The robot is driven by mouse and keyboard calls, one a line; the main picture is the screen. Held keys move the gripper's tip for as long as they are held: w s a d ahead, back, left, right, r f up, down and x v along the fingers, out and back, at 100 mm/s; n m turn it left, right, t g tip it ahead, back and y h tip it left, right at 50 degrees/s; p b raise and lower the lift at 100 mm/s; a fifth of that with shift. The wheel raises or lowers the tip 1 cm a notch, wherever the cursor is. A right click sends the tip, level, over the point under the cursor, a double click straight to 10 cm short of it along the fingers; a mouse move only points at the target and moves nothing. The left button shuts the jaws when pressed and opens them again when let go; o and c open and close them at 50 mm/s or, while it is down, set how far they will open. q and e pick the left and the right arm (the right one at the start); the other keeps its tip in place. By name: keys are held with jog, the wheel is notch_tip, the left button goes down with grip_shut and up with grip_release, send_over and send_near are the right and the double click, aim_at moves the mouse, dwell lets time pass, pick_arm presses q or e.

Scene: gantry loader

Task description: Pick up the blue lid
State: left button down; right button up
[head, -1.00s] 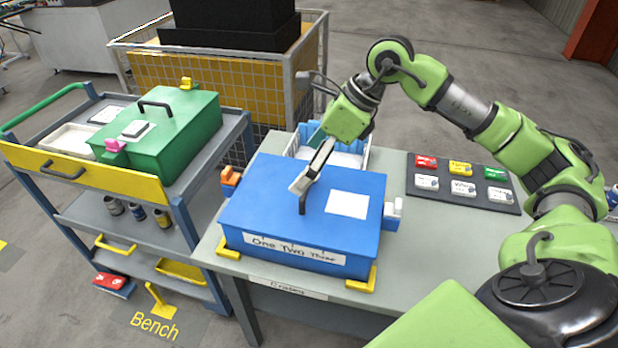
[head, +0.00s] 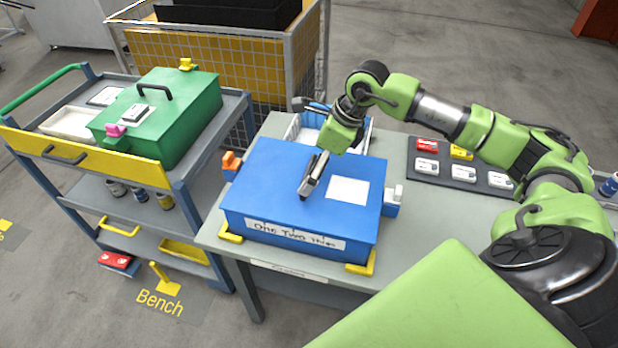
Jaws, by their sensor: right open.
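The blue lid (head: 268,165) tops a blue box on the grey table and carries a white label (head: 348,190). Its front has a strip reading "One Two Three". My right gripper (head: 306,190) points down at the middle of the lid, over the place of its handle. The handle is mostly hidden behind the fingers. The gripper is open, and I cannot tell if its fingers touch the handle. The lid sits flat on the box. My left gripper is not in view.
An orange latch (head: 231,161) and a white latch (head: 393,195) flank the box. A wire basket (head: 300,135) stands behind it, and a dark card board (head: 440,172) lies right. A trolley with a green box (head: 170,125) stands left; a mesh cage (head: 215,55) is behind.

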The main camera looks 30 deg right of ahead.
jog(key=shift+x, duration=1.45)
jog(key=shift+w+r, duration=0.1)
jog(key=c, duration=1.3)
